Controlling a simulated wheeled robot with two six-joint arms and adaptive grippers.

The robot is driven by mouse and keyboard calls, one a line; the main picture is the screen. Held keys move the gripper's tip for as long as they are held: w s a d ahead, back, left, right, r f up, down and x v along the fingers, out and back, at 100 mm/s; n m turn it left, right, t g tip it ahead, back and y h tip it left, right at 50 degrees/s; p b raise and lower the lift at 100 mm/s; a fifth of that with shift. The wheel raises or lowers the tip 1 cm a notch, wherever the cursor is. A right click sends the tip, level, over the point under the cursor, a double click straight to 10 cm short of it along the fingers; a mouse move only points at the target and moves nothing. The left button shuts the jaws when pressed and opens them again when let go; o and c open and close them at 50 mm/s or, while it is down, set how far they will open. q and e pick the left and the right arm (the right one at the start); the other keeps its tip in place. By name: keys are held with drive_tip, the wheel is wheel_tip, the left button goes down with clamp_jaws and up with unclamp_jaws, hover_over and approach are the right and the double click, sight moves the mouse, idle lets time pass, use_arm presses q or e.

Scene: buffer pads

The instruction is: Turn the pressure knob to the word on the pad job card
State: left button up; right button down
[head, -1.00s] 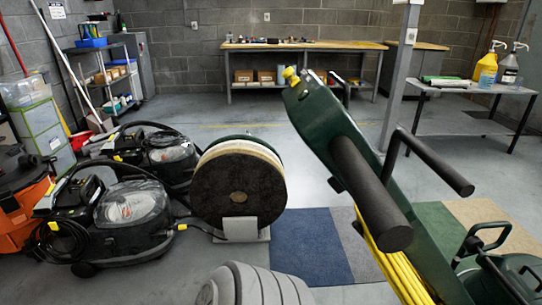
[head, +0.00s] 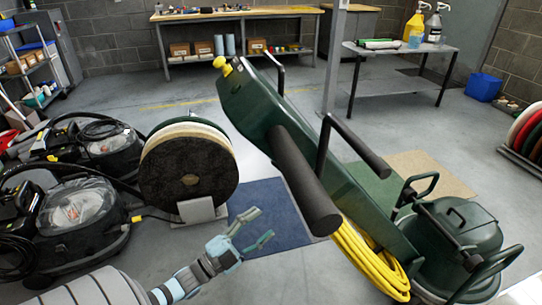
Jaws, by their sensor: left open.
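A green floor machine (head: 258,105) stands tilted in front of me, with black handle bars and a yellow knob (head: 222,65) at the top of its handle. A yellow cable (head: 365,262) is coiled low on it. I cannot make out a pressure knob with words or a pad job card. My left gripper (head: 256,228) is open and empty, in front of the blue mat and to the left of the machine's handle, apart from it. My right gripper is not in view.
A stack of round pads (head: 185,165) stands in a rack on the left, beside black vacuums (head: 75,215). More pads stand in a rack (head: 525,135) at the far right. A workbench (head: 225,20) and a side table with bottles (head: 400,55) stand behind. Blue mat (head: 270,205) lies on the floor.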

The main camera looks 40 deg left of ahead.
use_arm(q)
drive_tip(key=s+a+r+m+t+h, duration=0.1)
drive_tip(key=s+a+r+m+h, duration=0.2)
drive_tip(key=s+r+m+h, duration=0.55)
drive_tip(key=w+d+r+m, duration=0.1)
drive_tip(key=w+d+r, duration=0.2)
drive_tip(key=w+r, duration=0.2)
drive_tip(key=w+d+r+h+p, duration=0.1)
drive_tip(key=w+d+r, duration=0.2)
drive_tip(key=w+r, duration=0.2)
drive_tip(key=shift+w+r+m, duration=0.35)
drive_tip(key=shift+r, duration=0.3)
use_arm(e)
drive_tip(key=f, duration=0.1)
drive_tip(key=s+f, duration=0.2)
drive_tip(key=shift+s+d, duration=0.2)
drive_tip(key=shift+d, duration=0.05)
use_arm(q)
drive_tip(key=shift+h, duration=0.25)
drive_tip(key=shift+c, duration=0.4)
drive_tip(key=c, duration=1.1)
